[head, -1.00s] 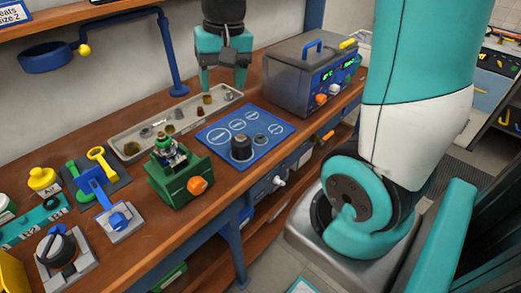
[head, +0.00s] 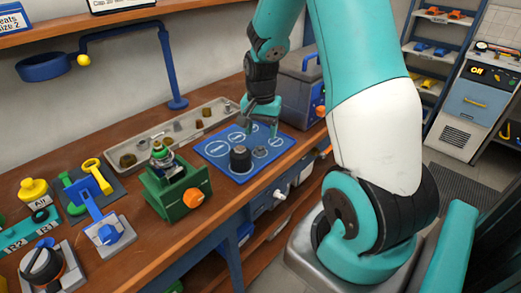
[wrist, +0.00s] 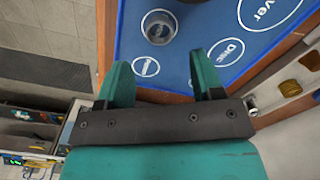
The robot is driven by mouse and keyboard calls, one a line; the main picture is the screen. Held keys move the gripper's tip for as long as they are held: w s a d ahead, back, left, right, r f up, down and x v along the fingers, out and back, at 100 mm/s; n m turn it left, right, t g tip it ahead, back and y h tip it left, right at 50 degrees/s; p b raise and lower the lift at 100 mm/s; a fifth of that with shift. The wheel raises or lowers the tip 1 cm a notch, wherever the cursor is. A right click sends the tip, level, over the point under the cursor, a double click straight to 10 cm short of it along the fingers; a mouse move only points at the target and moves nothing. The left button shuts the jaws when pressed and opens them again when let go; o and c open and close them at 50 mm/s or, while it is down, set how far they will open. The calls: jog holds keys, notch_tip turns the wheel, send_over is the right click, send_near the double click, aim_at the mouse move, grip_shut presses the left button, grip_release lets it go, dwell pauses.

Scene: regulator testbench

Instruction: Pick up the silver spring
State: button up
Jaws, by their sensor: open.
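My gripper (head: 261,118) is open and empty, pointing down over the far part of the blue mat (head: 214,147). In the wrist view, its teal fingers (wrist: 160,62) are apart. A small grey round piece (wrist: 159,27) stands on a printed circle of the mat, ahead of the fingers. The same piece shows in the head view (head: 260,152), beside a dark cylinder (head: 240,160). I cannot tell whether this grey piece is the silver spring. The green vise (head: 185,194) holds a regulator body with a green top (head: 160,151).
A grey tray (head: 113,153) with several small parts lies behind the mat. A metal box (head: 297,92) stands to the right, partly hidden by my arm. Blue and yellow fixtures (head: 95,200) are on the left. The bench edge runs close to the mat.

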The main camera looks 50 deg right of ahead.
aim_at(260, 145)
jog(key=f, duration=0.5)
jog(key=shift+a+f+p, duration=0.15)
jog(key=shift+a+p, duration=0.05)
jog(key=shift+p, duration=0.2)
jog(key=c, duration=1)
